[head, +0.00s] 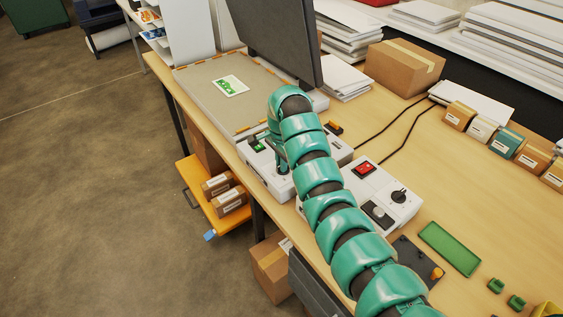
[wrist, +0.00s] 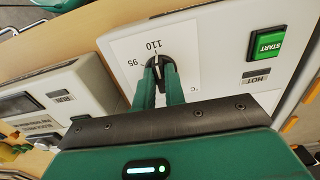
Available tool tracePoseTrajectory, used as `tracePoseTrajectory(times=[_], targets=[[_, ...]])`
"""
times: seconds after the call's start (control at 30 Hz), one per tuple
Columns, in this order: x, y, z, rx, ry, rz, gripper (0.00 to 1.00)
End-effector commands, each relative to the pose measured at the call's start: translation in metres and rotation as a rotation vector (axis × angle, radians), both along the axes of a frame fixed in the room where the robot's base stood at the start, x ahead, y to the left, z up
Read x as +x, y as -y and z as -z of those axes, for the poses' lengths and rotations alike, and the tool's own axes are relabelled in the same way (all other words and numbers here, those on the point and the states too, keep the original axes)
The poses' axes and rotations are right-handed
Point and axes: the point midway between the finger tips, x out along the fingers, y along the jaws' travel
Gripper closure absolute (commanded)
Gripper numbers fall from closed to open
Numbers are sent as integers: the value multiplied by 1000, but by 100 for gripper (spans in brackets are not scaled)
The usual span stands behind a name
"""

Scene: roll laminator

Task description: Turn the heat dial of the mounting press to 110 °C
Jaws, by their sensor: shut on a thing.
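The mounting press has a white control panel (wrist: 210,45), seen upside down in the wrist view. Its black heat dial (wrist: 158,66) sits at the panel's edge area, with the printed labels 110 and 95 beside it. My gripper (wrist: 160,72) is shut on the dial, one green finger on each side. A light pointer mark on the dial appears to face the 110 label, but its exact setting is hard to read. In the head view my gripper (head: 283,168) reaches down to the press's front box (head: 262,180), and my arm hides the dial.
A second white unit (head: 385,195) with a red switch stands close beside the press. The dark raised lid (head: 275,40) rises behind the grey bed (head: 195,100).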

Motion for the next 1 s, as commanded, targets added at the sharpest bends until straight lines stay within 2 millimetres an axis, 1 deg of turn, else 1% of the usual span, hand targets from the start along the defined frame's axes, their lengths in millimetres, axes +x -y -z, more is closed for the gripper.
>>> tracePoseTrajectory(times=[0.2, 0.23, 0.3, 0.33, 0.67, 0.77, 1.0], targets=[[1, 1, -1, 0, 3, 2, 100], [1, 1, -1, 0, 4, 3, 82], [1, 1, -1, 0, 3, 2, 69], [1, 1, -1, 0, 3, 2, 66], [0, 0, -3, 1, 1, 0, 66], [1, 0, -10, 2, 1, 0, 66], [2, 2, -42, 2, 5, 2, 66]])
